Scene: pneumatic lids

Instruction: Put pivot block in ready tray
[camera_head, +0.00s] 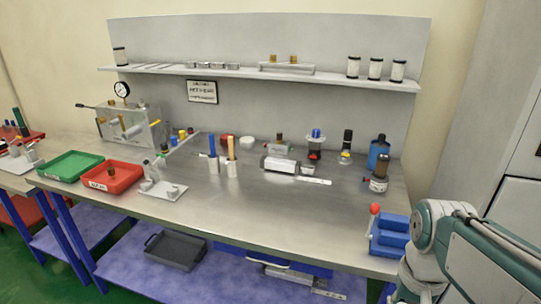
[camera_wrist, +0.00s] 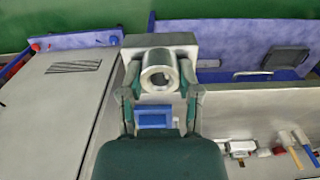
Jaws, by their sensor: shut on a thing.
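My gripper (camera_wrist: 160,88) is shut on a grey metal block with a round bored collar, seemingly the pivot block (camera_wrist: 132,45). The wrist view shows the block between the two fingers, apparently clear of any surface. The gripper and block do not show in the head view, where only my arm appears at the lower right. A green tray (camera_head: 70,166) and a red tray (camera_head: 112,178) sit side by side on the left end of the bench in the head view. The red tray's front label is too small to read, so I cannot tell which is the ready tray.
A blue box (camera_head: 389,235) stands at the bench's right front corner, near my arm. Tool cups (camera_head: 232,168), a fixture plate (camera_head: 164,190) and bottles (camera_head: 379,153) stand on the bench (camera_head: 270,215). Its front middle is clear. A gauge rig (camera_head: 128,125) stands behind the trays.

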